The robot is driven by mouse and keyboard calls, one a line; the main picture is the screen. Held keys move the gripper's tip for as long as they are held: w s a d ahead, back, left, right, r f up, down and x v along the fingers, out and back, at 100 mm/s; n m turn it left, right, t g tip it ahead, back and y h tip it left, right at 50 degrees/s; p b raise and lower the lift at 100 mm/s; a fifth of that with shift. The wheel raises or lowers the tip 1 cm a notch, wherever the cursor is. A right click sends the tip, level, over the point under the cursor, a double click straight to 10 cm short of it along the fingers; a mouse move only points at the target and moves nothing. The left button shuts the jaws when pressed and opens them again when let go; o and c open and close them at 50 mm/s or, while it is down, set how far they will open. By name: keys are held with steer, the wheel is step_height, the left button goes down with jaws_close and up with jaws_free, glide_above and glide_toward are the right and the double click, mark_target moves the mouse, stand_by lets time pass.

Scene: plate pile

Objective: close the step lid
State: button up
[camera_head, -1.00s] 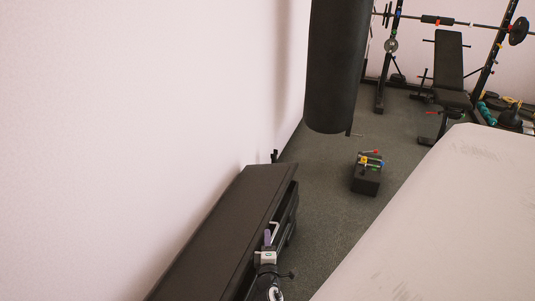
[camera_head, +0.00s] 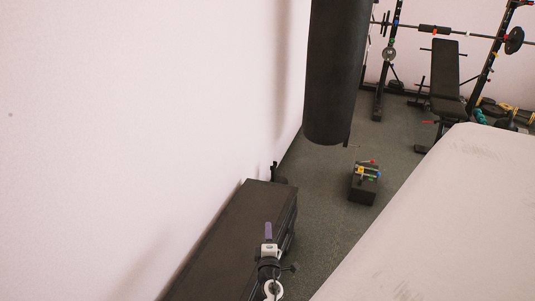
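The step (camera_head: 290,225) is a long black box on the floor against the wall. Its black lid (camera_head: 225,235) lies flat over it, and I see no clear gap along the visible far edge. My gripper (camera_head: 268,234), with a purple finger and a white body, is at the lid's right edge, near its front part. From this angle I cannot tell whether it touches the lid. Only one finger shows clearly, so its opening is unclear. My arm hides part of the step's right side.
A black punching bag (camera_head: 333,80) hangs beyond the step. A small black box (camera_head: 363,188) with colourful items on top stands on the floor. A large pale surface (camera_head: 450,220) fills the right. A narrow strip of dark floor (camera_head: 315,210) lies between it and the step.

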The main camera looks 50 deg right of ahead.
step_height(320, 180, up, 7)
steer(key=p, duration=0.4)
steer(key=shift+f+p, duration=0.2)
steer(key=shift+p, duration=0.1)
steer(key=shift+w, duration=0.1)
